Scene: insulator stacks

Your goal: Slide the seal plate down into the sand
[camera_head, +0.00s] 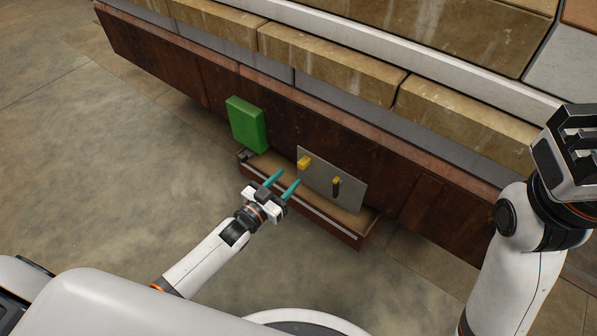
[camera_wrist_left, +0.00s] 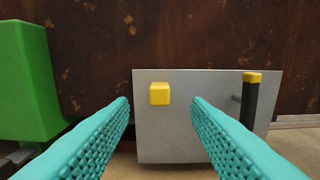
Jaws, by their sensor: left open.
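The seal plate (camera_head: 319,178) is a thin grey upright plate, with a yellow block (camera_head: 304,162) and a black, yellow-topped handle (camera_head: 336,188) on its face. It stands in the trough (camera_head: 327,226), which holds tan sand (camera_head: 352,220); how deep its lower edge sits is unclear. My left gripper (camera_head: 284,180) is open and empty in front of the plate's left part. In the left wrist view, the yellow block (camera_wrist_left: 160,94) shows between the teal fingertips (camera_wrist_left: 160,104), apart from both. My right gripper (camera_head: 575,150) is at the right edge, its jaws unclear.
A green block (camera_head: 246,125) stands at the trough's left end. A rusty brown wall (camera_head: 400,180) rises close behind the plate, with stone ledges (camera_head: 330,60) above. The concrete floor (camera_head: 110,180) to the left is clear.

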